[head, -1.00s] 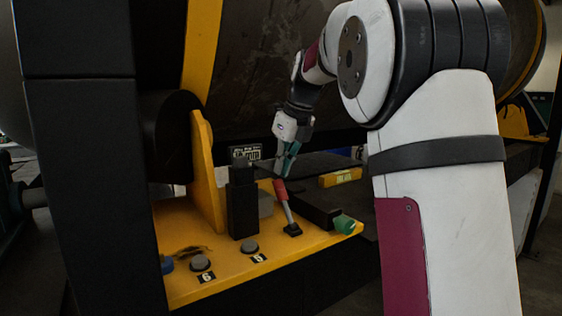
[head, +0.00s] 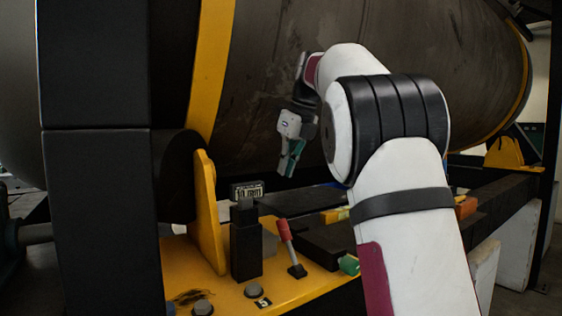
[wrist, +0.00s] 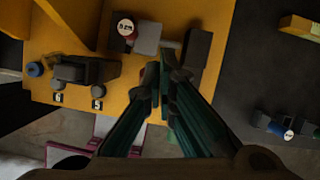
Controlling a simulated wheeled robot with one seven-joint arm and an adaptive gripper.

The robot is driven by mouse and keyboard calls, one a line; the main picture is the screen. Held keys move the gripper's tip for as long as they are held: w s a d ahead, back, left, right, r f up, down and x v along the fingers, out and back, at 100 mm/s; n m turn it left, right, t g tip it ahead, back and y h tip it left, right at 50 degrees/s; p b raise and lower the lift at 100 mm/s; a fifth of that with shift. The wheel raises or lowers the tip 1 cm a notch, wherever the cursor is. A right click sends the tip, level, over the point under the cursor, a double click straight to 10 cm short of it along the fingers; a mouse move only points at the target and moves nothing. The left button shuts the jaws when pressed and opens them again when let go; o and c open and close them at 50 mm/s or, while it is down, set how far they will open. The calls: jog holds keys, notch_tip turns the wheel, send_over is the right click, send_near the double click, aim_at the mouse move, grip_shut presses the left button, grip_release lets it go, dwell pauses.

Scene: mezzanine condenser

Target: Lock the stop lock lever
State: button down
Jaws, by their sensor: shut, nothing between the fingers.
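The lever with a red grip (head: 283,230) and grey shaft stands on the yellow panel (head: 240,292). It leans up and to the left from its black base. My gripper (head: 287,172) is above the lever, clear of its top in the head view. Its teal fingers are shut and empty, pointing down. In the wrist view the fingertips (wrist: 162,68) are over the yellow panel and cover most of the lever area; only a small reddish patch shows beside them.
Grey buttons (head: 202,307) sit at the panel front. A green knob (head: 349,265) is to the right. A large dark drum (head: 370,40) fills the back.

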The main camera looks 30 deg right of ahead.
jog(key=shift+w+r, duration=0.55)
jog(key=shift+r, duration=0.3)
